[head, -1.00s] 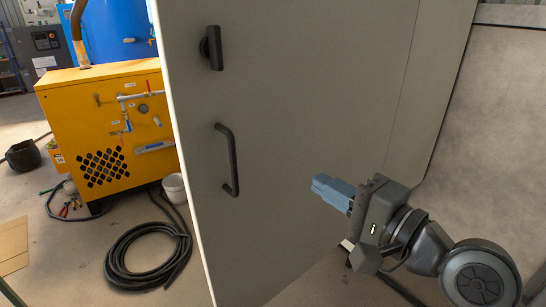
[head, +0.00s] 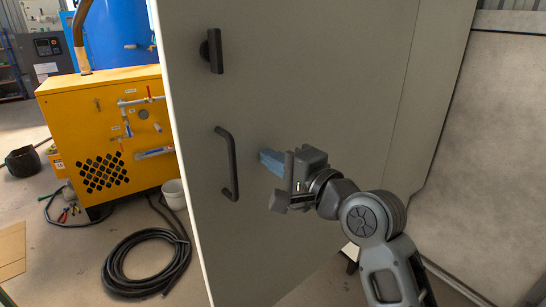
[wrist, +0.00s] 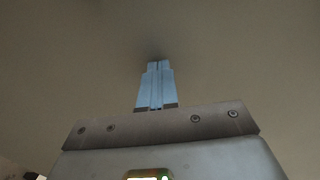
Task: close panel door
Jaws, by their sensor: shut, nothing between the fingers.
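The panel door (head: 300,90) is a large grey-beige sheet that fills the middle of the head view and stands open, its free edge at the left. It carries a black bar handle (head: 229,163) and a black latch (head: 212,51) above it. My gripper (head: 264,158) is shut and empty, its blue fingers pointing left, just right of the bar handle. In the wrist view the shut fingers (wrist: 155,68) point at the plain door face (wrist: 70,60). Their tips are very close to it; I cannot tell whether they touch.
A yellow machine (head: 105,135) stands left of the door, with a blue tank (head: 118,35) behind. A coiled black hose (head: 148,262) and a white bucket (head: 174,194) lie on the floor by the door's free edge. A grey wall panel (head: 485,140) stands at right.

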